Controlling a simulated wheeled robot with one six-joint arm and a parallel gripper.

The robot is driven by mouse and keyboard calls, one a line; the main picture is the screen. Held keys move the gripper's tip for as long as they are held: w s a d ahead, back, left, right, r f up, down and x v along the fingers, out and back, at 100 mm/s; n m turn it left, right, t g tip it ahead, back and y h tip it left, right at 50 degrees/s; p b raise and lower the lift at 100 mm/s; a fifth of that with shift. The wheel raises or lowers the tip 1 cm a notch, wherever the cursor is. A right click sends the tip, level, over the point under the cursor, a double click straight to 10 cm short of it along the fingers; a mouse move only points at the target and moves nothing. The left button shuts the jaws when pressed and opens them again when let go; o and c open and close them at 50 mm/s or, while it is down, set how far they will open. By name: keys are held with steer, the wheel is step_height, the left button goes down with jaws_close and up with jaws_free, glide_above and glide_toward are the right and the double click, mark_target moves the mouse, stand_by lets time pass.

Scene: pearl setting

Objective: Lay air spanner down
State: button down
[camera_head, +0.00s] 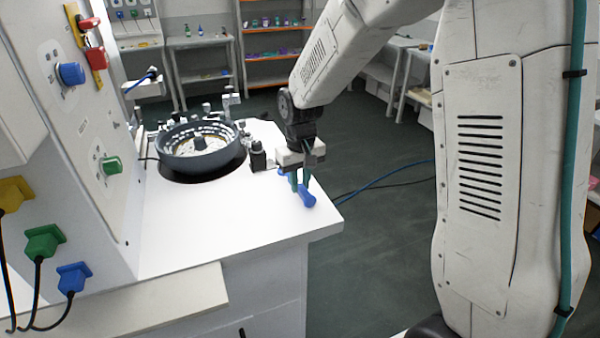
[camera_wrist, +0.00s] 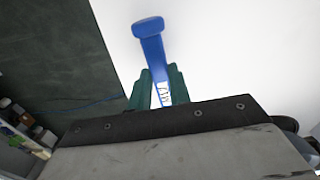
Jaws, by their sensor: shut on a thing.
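The air spanner (camera_head: 307,196) is blue, and my gripper (camera_head: 300,180) is shut on it at the right end of the white worktop. In the wrist view the air spanner (camera_wrist: 150,45) points away from my gripper (camera_wrist: 155,90), with its wider blue end outermost and a small white label between the green fingers. It is over the white surface. I cannot tell whether it touches the worktop or hangs just above it. The part behind the fingers is hidden by my gripper.
The white worktop (camera_head: 220,225) is bare in front and to the left of my gripper. A dark round bowl-like device (camera_head: 200,148) and a small black item (camera_head: 258,158) stand behind. The worktop's right edge is close, with dark floor beyond. A panel (camera_head: 75,120) with coloured plugs rises at left.

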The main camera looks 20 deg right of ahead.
mark_target(300, 186)
steer(key=shift+f, duration=0.3)
steer(key=shift+f, duration=0.15)
stand_by(0.5)
stand_by(0.4)
steer(key=c, duration=1.2)
jaws_free()
step_height(300, 186, up, 8)
steer(key=shift+g, duration=0.6)
steer(key=s, duration=0.4)
steer(key=shift+s+d+f, duration=0.15)
steer(key=shift+s+f, duration=0.05)
steer(key=shift+s, duration=0.15)
steer(key=s+d+r+t, duration=0.1)
steer(key=s+r, duration=0.2)
steer(key=s, duration=0.5)
steer(key=s+d+r, duration=0.1)
steer(key=s+r, duration=0.2)
steer(key=s, duration=0.5)
steer(key=s+r+m+t, duration=0.1)
steer(key=s+r, duration=0.2)
steer(key=s, duration=0.6)
steer(key=shift+d+r+t, duration=0.25)
steer(key=shift+d+t, duration=0.05)
steer(key=shift+d, duration=0.1)
